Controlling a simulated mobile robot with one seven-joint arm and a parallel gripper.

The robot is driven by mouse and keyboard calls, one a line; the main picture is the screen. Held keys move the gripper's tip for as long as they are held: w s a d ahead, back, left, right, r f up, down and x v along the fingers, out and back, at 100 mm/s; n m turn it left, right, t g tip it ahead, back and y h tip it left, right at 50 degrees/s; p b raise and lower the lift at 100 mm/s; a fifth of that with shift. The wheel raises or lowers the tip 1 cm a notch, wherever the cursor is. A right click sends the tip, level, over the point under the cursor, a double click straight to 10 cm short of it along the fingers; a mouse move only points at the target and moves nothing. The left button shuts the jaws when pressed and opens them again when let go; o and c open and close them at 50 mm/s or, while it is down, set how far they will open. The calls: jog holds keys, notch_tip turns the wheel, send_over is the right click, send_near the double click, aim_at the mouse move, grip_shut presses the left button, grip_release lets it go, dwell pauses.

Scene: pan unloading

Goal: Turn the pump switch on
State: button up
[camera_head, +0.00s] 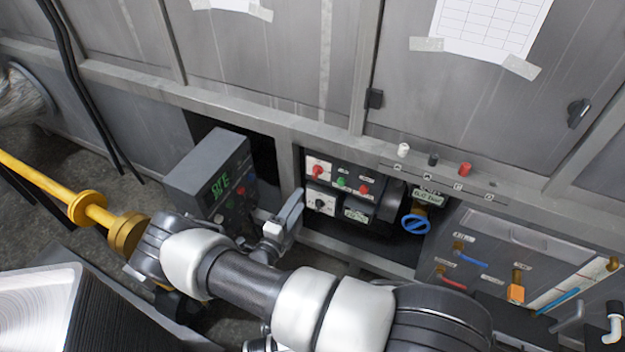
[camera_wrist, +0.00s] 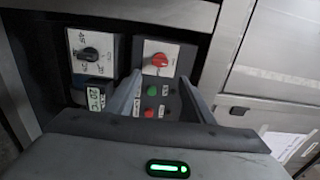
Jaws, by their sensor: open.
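A control box (camera_head: 340,182) sits in the recess of the grey machine. It carries a red rotary switch (camera_head: 317,168), a green button (camera_head: 341,181), a red button (camera_head: 364,188) and a black rotary knob (camera_head: 320,203). Its labels are too small to read, so I cannot tell which control is the pump switch. My gripper (camera_head: 295,203) is just in front of the box, to its left. In the wrist view my gripper (camera_wrist: 160,78) is open and empty. The red switch (camera_wrist: 159,60) and both buttons show between the fingers; the black knob (camera_wrist: 88,53) is left of them.
A blue valve wheel (camera_head: 416,224) is right of the control box. The frame rail (camera_head: 480,185) runs above the recess.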

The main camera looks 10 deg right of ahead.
aim_at(314, 176)
jog(key=b+x, duration=0.1)
jog(key=x, duration=1)
jog(key=shift+w+b, duration=0.1)
jog(key=shift+b, duration=0.25)
jog(key=c, duration=1)
jog(key=shift+c, duration=0.2)
